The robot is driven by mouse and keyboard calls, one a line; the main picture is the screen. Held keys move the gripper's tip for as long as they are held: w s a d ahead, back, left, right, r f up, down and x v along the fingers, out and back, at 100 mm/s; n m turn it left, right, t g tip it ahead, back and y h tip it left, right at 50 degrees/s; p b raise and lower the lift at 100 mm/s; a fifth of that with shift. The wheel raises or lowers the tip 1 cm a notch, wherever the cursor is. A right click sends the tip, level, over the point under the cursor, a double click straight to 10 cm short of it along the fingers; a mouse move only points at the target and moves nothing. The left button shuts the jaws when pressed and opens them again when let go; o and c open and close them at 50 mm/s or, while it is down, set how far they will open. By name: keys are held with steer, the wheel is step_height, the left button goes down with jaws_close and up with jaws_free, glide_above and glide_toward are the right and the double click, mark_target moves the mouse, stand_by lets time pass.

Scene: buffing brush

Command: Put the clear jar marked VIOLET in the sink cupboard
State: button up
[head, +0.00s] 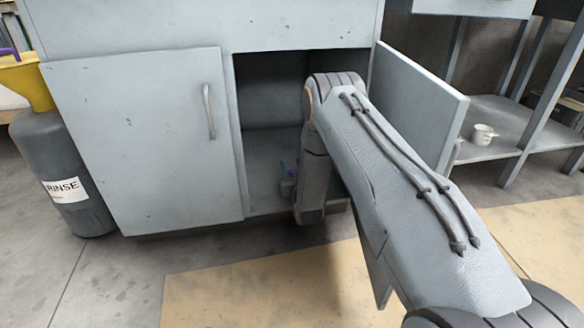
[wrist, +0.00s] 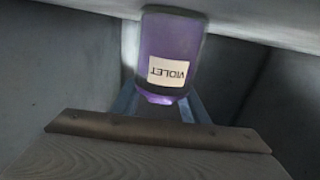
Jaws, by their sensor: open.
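The clear jar marked VIOLET (wrist: 172,45) has violet contents and shows in the wrist view with its label upside down. Its far end in that picture meets a pale surface, which looks like the floor of the sink cupboard (head: 262,155). My gripper (wrist: 160,100) is open, with its bluish fingers on either side of the jar's near end; whether they touch it I cannot tell. In the head view my gripper is inside the cupboard opening, low down, with a small violet patch beside it. My arm hides most of the jar there.
The cupboard's left door (head: 140,140) is closed and its right door (head: 415,110) stands open beside my arm. A grey RINSE container (head: 62,150) with a yellow funnel (head: 27,82) stands at the left. A white mug (head: 483,134) sits on a low shelf at the right.

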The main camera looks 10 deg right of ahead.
steer(key=s+p, duration=0.5)
steer(key=s, duration=0.7)
